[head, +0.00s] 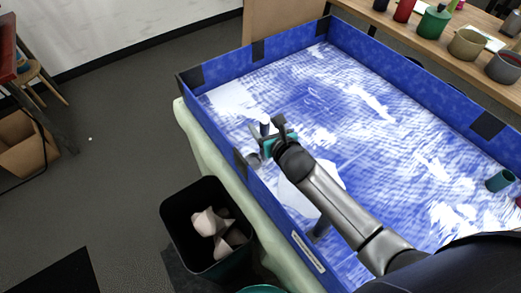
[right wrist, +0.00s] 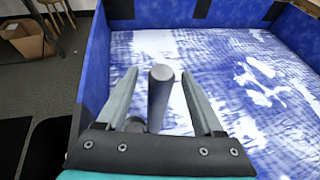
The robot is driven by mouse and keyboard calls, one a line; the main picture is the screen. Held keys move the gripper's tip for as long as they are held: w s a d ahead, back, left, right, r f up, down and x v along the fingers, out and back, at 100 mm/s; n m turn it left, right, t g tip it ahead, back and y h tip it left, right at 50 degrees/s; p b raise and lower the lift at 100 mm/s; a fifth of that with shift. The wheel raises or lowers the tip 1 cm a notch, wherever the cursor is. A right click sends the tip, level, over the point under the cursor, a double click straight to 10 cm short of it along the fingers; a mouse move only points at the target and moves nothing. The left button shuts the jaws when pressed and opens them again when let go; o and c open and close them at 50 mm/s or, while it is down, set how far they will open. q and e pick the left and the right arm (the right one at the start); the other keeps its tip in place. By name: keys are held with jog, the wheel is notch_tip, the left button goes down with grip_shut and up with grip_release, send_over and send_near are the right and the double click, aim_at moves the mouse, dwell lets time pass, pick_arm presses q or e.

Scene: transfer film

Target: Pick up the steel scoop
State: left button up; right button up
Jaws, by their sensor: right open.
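The steel scoop shows in the head view as a grey upright handle (head: 265,125) and a rounded grey part (head: 254,159) near the left wall of the blue tray (head: 218,133). My right gripper (head: 266,127) is open at the handle, with its teal body partly covering the scoop. In the right wrist view the grey handle (right wrist: 160,98) stands between the two spread fingers of the gripper (right wrist: 158,76), with a gap on both sides. A rounded grey part (right wrist: 135,124) shows low beside the left finger. The scoop's lower end is mostly hidden. My left gripper is not in view.
The tray's blue walls with dark patches stand close left of the gripper. A black bin (head: 180,232) with pale lumps stands outside the tray. A teal cup (head: 499,181) is at the tray's right. Pots line a wooden shelf (head: 440,52) behind. The tray's middle is mostly clear.

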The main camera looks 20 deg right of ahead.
grip_shut()
dwell(0.3)
dwell(1.0)
